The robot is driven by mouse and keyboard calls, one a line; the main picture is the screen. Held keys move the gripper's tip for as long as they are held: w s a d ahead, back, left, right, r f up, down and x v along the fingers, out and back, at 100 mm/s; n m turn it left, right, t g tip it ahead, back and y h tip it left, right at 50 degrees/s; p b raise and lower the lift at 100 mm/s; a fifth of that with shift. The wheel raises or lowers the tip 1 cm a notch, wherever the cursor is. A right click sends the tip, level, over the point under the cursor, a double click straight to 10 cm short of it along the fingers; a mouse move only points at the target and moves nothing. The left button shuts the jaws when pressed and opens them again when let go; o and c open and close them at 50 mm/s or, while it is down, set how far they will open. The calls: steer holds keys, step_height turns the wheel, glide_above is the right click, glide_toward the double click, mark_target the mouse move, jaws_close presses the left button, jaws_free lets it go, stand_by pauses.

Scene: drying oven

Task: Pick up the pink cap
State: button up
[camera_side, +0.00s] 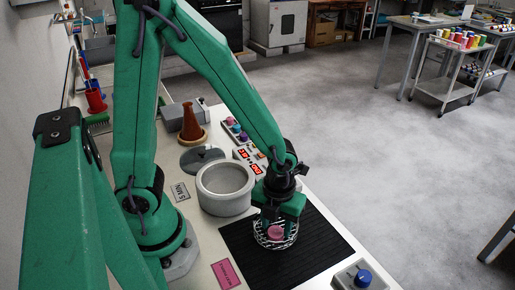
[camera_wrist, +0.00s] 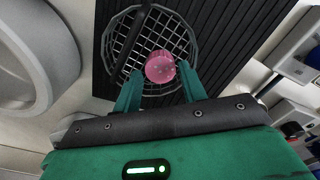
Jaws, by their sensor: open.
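The pink cap (camera_side: 276,232) shows inside the round wire basket (camera_side: 262,242), which sits on the black ribbed mat (camera_side: 315,250). In the wrist view the cap (camera_wrist: 160,66) is round and pink, in front of the basket's mesh (camera_wrist: 122,42). My gripper (camera_side: 280,210) is over the basket, pointing down at the cap. In the wrist view my gripper (camera_wrist: 158,88) is open, with one green finger on each side of the cap's near edge. I cannot tell whether either finger touches it.
A grey cylindrical pot (camera_side: 225,200) stands left of the basket, with a dark round lid (camera_side: 202,158) behind it. A box with a blue knob (camera_side: 362,277) is at the front right. A red display unit (camera_side: 250,160) and a brown cone (camera_side: 191,122) stand further back.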

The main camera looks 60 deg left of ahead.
steer(key=shift+f, duration=0.75)
steer(key=c, duration=0.6)
